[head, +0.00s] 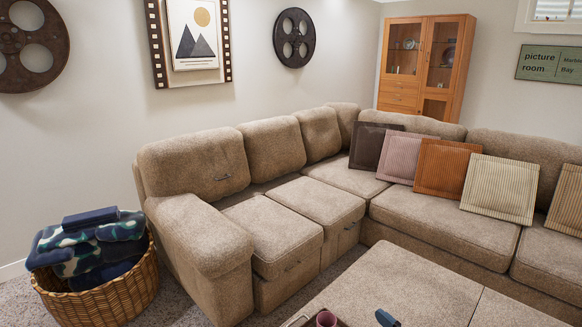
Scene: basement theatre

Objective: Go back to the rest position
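Neither of my grippers can be made out in the head view, and no arm of mine clearly shows. A small dark blue-grey object (387,318) is cut off by the bottom edge of the view, over the beige ottoman (400,285). I cannot tell what it is. The task names no object of its own.
A beige corner sofa (270,229) with several cushions (446,168) fills the middle and right. A wicker basket (112,298) of blankets stands on carpet at the left. A wooden cabinet (400,89) stands behind.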

